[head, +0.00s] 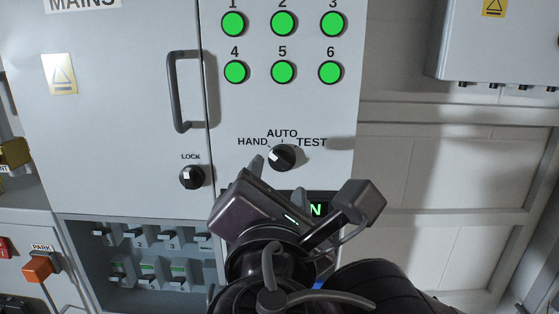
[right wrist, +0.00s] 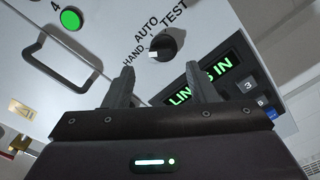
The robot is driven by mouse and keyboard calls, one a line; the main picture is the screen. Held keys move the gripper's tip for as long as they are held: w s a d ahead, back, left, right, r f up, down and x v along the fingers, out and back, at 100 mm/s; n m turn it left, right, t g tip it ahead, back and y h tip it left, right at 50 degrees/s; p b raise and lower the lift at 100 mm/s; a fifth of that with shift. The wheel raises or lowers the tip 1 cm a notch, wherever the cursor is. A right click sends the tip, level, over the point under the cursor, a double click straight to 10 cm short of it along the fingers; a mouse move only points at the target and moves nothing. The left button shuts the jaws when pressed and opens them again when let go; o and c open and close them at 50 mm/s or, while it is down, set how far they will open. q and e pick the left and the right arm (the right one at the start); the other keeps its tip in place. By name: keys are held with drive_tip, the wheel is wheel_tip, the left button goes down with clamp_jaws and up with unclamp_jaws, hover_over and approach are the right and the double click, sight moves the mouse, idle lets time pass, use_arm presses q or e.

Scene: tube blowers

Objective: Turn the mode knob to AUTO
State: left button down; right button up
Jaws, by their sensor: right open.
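The mode knob (head: 283,157) is a round black knob with a white mark, on the grey panel under the labels HAND, AUTO and TEST. Its white mark sits on the left side, toward HAND. In the right wrist view the knob (right wrist: 166,46) shows just beyond my fingertips, with the mark also toward HAND. My right gripper (head: 279,178) is open and empty, just below the knob in the head view. Its two fingers (right wrist: 160,72) stand apart in the right wrist view, and neither visibly grips the knob. My left gripper is not in view.
Several green buttons (head: 282,72) are above the knob. A LOCK knob (head: 192,177) and a door handle (head: 181,92) are to its left. A lit display (right wrist: 205,82) is beside my right finger. A tray of small switches (head: 150,268) is lower left.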

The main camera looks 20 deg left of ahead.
sight(283, 161)
drive_tip(key=p+x, duration=0.1)
drive_tip(key=x, duration=0.5)
drive_tip(key=shift+p, duration=0.4)
drive_tip(key=c, duration=1)
drive_tip(key=shift+o, duration=0.2)
drive_tip(key=shift+f+m+b, duration=0.3)
drive_tip(key=shift+m+b, duration=0.1)
drive_tip(key=shift+b, duration=0.35)
drive_tip(key=m+b, duration=0.6)
drive_tip(key=b, duration=0.3)
drive_tip(key=shift+d+f, duration=0.1)
drive_tip(key=shift+d, duration=0.05)
drive_tip(key=shift+r+m+b, duration=0.2)
drive_tip(key=shift+m+b, duration=1.3)
drive_tip(key=shift+b, duration=0.05)
drive_tip(key=shift+w+d, duration=0.1)
drive_tip(key=o, duration=1)
drive_tip(key=shift+r, duration=0.15)
drive_tip(key=shift+c, duration=0.2)
